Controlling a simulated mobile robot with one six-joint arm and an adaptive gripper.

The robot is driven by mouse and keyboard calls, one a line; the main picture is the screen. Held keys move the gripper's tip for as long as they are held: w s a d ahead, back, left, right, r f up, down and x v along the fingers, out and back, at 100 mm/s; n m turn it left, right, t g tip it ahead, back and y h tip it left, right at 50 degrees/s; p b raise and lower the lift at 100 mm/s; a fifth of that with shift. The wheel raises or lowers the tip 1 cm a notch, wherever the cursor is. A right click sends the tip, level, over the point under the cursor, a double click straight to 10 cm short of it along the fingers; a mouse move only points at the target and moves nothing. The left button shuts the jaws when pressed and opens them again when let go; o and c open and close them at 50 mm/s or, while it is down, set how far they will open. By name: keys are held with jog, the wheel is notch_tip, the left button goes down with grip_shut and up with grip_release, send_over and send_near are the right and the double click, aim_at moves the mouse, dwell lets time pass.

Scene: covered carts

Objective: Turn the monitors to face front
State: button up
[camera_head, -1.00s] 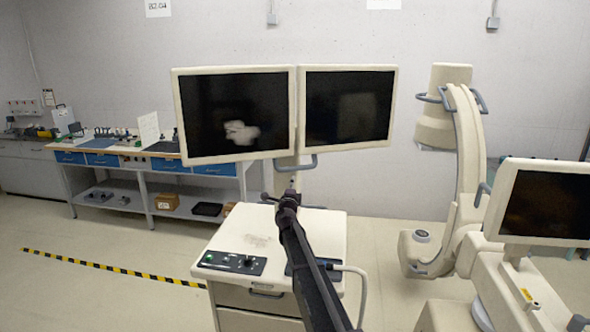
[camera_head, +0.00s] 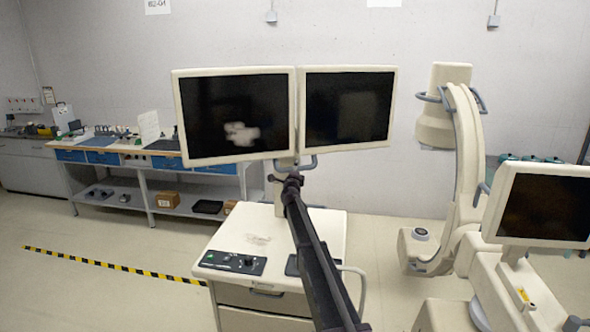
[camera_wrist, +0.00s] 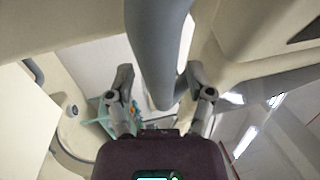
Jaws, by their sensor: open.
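Two monitors, a left one (camera_head: 235,114) and a right one (camera_head: 347,108), stand side by side on one post above a cream cart (camera_head: 318,228). Both dark screens show in the head view; the left one has a pale reflection. A grey handle (camera_head: 308,165) sits under their inner edges. My gripper (camera_head: 291,180) is just below the handle at the post. In the wrist view my gripper (camera_wrist: 162,92) is open, with the grey handle (camera_wrist: 157,45) running between its spread fingers. I cannot tell whether the fingers touch it.
A cream C-shaped machine (camera_head: 468,150) with another screen (camera_head: 543,206) stands on the right. A workbench (camera_head: 150,165) is along the wall on the left. Yellow-black tape (camera_head: 110,267) marks the floor, which is clear left of the cart.

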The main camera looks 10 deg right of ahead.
jog(key=shift+w, duration=0.1)
grip_shut()
jog(key=shift+d, duration=0.15)
